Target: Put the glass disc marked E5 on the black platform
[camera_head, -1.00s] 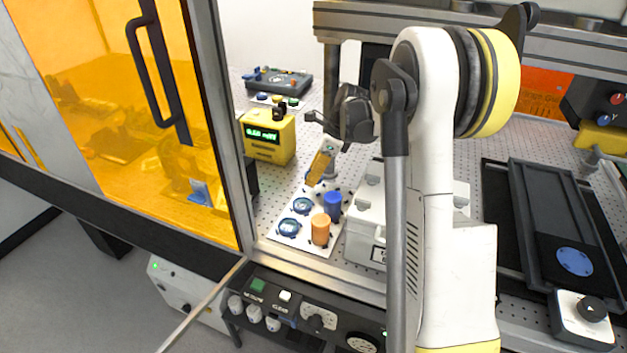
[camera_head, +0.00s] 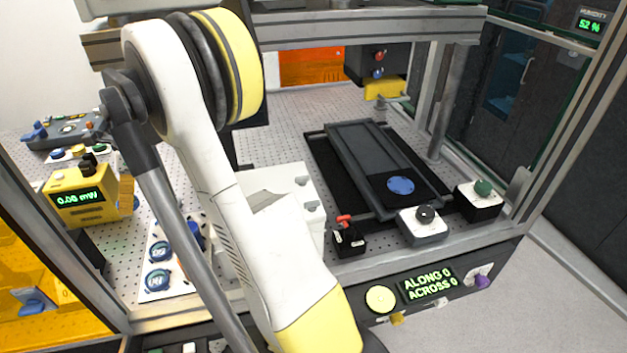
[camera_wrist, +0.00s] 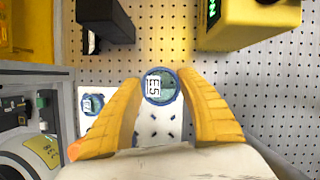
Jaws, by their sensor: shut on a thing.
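The glass disc marked E5 (camera_wrist: 162,86) is a clear round with a blue rim and a white label. In the wrist view it sits between the yellow fingertips of my gripper (camera_wrist: 161,92), which is shut on it. The white board (camera_wrist: 157,132) shows beneath the fingers. In the head view my arm hides the gripper and this disc. The black platform (camera_head: 376,194) lies on the perforated table right of my arm, at the near end of a long dark slide. It carries a flat blue round patch (camera_head: 400,185).
Two other labelled discs (camera_head: 158,252) (camera_head: 157,280) lie on the white board at left. A yellow power meter (camera_head: 90,196) stands behind it. A white box (camera_head: 290,185) and a red-levered black block (camera_head: 347,240) stand left of the platform. Knob boxes (camera_head: 423,224) (camera_head: 480,199) stand near it.

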